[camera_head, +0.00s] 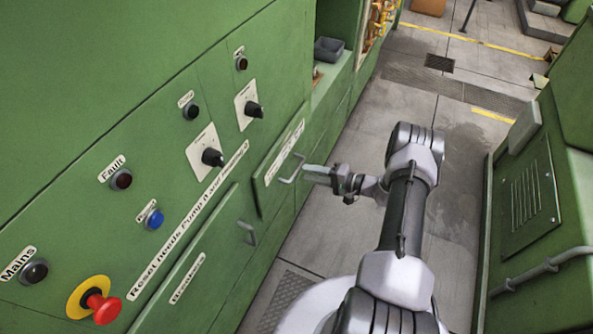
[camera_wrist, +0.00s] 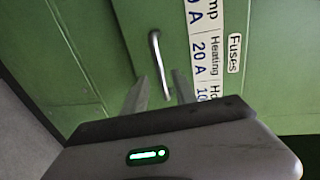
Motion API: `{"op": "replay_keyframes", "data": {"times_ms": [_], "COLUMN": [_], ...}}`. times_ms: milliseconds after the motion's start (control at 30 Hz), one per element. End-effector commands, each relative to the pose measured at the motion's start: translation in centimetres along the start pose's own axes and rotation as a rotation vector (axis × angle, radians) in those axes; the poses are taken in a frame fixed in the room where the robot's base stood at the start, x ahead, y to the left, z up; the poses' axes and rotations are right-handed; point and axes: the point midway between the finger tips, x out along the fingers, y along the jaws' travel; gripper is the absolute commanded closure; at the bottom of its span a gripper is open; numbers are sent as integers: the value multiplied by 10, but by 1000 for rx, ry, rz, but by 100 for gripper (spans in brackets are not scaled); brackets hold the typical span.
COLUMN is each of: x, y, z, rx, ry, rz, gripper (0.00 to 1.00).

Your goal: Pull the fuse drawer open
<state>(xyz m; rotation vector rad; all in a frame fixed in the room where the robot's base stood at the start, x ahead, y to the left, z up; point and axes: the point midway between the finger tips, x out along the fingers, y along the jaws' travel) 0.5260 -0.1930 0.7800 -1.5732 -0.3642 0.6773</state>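The fuse drawer (camera_head: 265,190) is a green front in the cabinet with a white printed label strip. Its metal bar handle (camera_head: 293,168) stands out from the front. The wrist view shows the handle (camera_wrist: 157,62) beside the label "Fuses" (camera_wrist: 235,53) and a strip reading "Heating 20 A". The drawer looks closed. My gripper (camera_head: 308,175) is just to the right of the handle in the head view. In the wrist view my gripper (camera_wrist: 161,92) has its two fingers apart, with the handle's near end ahead of the gap. I cannot tell whether they touch it.
A lower-left drawer (camera_head: 185,295) has its own handle (camera_head: 248,232). Switches, lamps and a red emergency stop knob (camera_head: 103,308) sit on the panel. A grey bin (camera_head: 328,50) stands farther along. Another green machine (camera_head: 570,190) stands at right.

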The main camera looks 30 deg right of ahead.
Motion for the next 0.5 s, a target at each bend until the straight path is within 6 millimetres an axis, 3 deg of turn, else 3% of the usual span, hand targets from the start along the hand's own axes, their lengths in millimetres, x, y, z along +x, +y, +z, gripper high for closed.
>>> {"op": "replay_keyframes", "data": {"times_ms": [100,200,500], "x": [27,42,56], "y": [2,1,0], "z": [1,1,0], "rx": [0,0,1], "ry": [-4,-3,-1], "rz": [1,1,1], "gripper": [67,67,67]}}
